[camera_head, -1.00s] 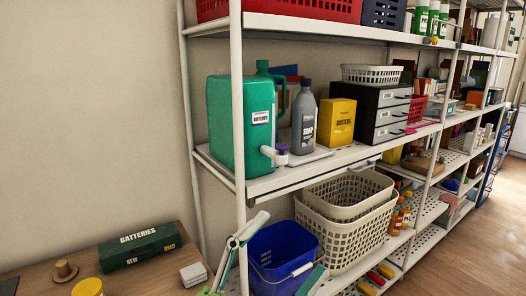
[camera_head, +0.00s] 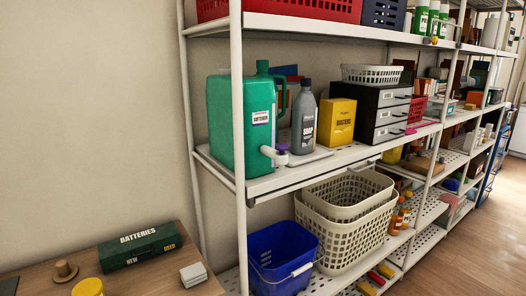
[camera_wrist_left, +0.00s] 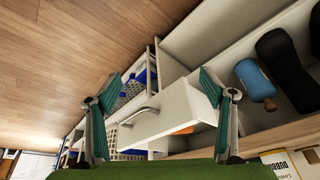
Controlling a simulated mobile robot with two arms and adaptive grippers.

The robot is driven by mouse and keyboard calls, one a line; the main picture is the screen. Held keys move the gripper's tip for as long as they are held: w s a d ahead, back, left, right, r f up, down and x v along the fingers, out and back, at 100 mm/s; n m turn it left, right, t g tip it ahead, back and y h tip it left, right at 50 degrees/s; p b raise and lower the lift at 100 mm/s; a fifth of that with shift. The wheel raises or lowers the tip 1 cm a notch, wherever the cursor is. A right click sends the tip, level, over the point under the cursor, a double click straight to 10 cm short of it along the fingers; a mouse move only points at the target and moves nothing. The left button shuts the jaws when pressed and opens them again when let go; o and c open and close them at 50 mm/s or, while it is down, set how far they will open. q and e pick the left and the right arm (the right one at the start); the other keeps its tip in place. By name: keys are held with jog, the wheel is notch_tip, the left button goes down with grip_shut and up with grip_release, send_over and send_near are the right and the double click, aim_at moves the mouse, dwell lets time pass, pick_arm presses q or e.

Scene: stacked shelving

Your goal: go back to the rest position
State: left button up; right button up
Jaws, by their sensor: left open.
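My left gripper (camera_wrist_left: 160,84) shows only in the left wrist view. Its two teal-padded fingers stand wide apart with nothing held between them. Behind the gap, in the background, are a pale drawer-like box with a handle (camera_wrist_left: 140,116) and blue items (camera_wrist_left: 138,88). The left gripper does not show in the head view. My right gripper is in neither view.
White shelving (camera_head: 240,150) holds a green softener jug (camera_head: 228,120), a grey soap bottle (camera_head: 303,120) and a yellow box (camera_head: 338,122). Below are a blue bucket (camera_head: 280,245) and cream baskets (camera_head: 345,225). A wooden table (camera_head: 160,280) carries a batteries box (camera_head: 140,247). Floor at right is clear.

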pick_arm(q)
notch_tip(320, 180, down, 26)
jog(key=s+g, duration=0.2)
jog(key=s, duration=0.1)
jog(key=s+a+f+g, duration=0.1)
jog(key=s+a+f, duration=0.2)
jog(key=s+f, duration=1.4)
